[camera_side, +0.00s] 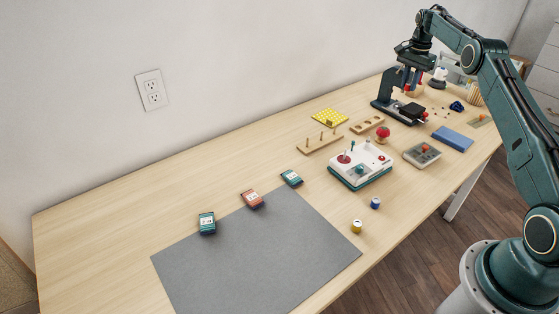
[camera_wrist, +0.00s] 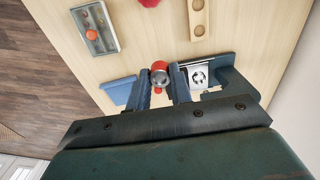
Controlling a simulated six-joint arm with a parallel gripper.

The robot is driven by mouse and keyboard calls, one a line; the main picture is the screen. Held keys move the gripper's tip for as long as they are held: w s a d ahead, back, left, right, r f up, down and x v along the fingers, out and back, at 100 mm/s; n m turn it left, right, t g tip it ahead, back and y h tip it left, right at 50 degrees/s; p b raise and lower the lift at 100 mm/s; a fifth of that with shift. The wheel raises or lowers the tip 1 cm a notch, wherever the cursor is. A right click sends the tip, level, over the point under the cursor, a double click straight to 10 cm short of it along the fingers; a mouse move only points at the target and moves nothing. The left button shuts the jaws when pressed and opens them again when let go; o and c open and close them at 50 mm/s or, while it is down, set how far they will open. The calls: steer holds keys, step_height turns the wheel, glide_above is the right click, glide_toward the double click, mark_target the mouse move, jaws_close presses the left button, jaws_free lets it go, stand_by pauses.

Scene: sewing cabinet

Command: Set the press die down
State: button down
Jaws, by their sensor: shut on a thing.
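The press die (camera_wrist: 160,79), a small grey metallic piece, is between the fingertips of my gripper (camera_wrist: 161,83) in the wrist view. The gripper is shut on it. Red shows just behind the die; I cannot tell whether it belongs to it. A dark hand press (camera_side: 385,100) stands at the far part of the table. Its pale square plate with a dark round mark (camera_wrist: 200,75) shows right of the fingers in the wrist view. In the side view my gripper (camera_side: 408,82) is at the press, and the die is too small to make out.
A blue box (camera_side: 453,139) and a grey tray with an orange knob (camera_side: 422,154) lie nearby. A red pincushion (camera_side: 383,132), a wooden holder (camera_side: 367,125) and a white-and-teal machine (camera_side: 360,165) stand nearer. A grey mat (camera_side: 255,255) leaves clear room at the near end.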

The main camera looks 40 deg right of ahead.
mark_target(407, 90)
step_height(407, 90, down, 18)
steer(key=shift+r, duration=0.25)
stand_by(0.6)
steer(key=shift+f, duration=0.15)
steer(key=c, duration=1.3)
jaws_free()
steer(key=shift+o, duration=0.2)
step_height(407, 90, up, 12)
steer(key=shift+r, duration=0.15)
